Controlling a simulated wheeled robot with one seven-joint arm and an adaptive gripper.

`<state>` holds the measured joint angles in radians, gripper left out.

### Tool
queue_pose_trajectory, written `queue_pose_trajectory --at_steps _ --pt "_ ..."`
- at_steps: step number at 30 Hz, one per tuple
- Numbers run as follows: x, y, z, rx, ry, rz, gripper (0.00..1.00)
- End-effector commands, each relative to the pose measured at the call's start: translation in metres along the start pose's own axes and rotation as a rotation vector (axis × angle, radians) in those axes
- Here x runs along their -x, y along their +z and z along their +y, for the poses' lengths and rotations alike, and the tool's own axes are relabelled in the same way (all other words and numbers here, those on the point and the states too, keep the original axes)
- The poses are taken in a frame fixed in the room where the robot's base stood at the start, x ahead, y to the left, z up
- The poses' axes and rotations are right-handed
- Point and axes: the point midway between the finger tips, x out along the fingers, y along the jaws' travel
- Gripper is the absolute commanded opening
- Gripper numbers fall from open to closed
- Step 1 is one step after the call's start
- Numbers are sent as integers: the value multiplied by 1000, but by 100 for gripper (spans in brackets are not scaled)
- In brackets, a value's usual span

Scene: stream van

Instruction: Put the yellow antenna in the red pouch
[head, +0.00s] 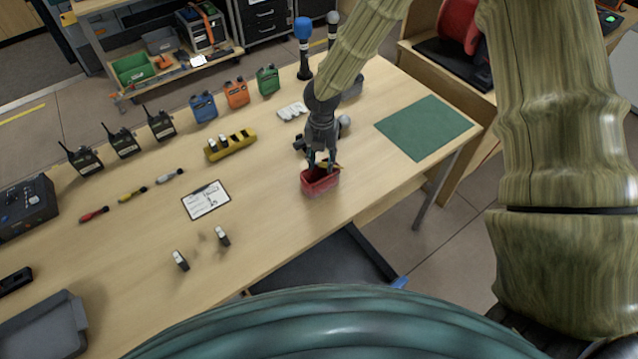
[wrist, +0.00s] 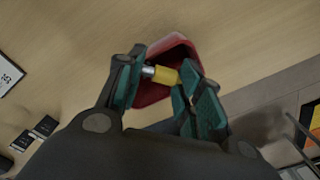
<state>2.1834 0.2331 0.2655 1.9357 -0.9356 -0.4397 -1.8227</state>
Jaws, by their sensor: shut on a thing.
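The red pouch (head: 319,184) stands on the wooden table, with its opening up. My gripper (head: 322,164) points down over it, its fingertips at or just above the opening. In the wrist view the fingers are shut on the yellow antenna (wrist: 166,75), a short yellow cylinder with a silver end, lying across between the pads. The pouch (wrist: 174,43) shows behind and below it, partly hidden by the fingers. I cannot tell whether the antenna is below the rim.
A yellow-and-black stick (head: 132,194) lies between a red one (head: 94,214) and a grey one (head: 169,177). A yellow holder (head: 230,146), a white card (head: 206,200) and several radios stand to the left. A green mat (head: 428,127) lies right. The table's front edge is close to the pouch.

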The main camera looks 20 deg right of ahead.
Motion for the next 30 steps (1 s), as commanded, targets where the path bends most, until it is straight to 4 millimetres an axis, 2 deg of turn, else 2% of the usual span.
queue_pose_trajectory --at_steps 7,8,11,12,23,30 --pt "0 0 0 0 0 0 18" --pt "0 0 0 0 0 0 42" --pt "0 0 0 0 0 0 60" --pt "0 0 0 0 0 0 61" --pt "3 0 0 -1 0 0 61" --pt "31 1 0 -1 3 -2 61"
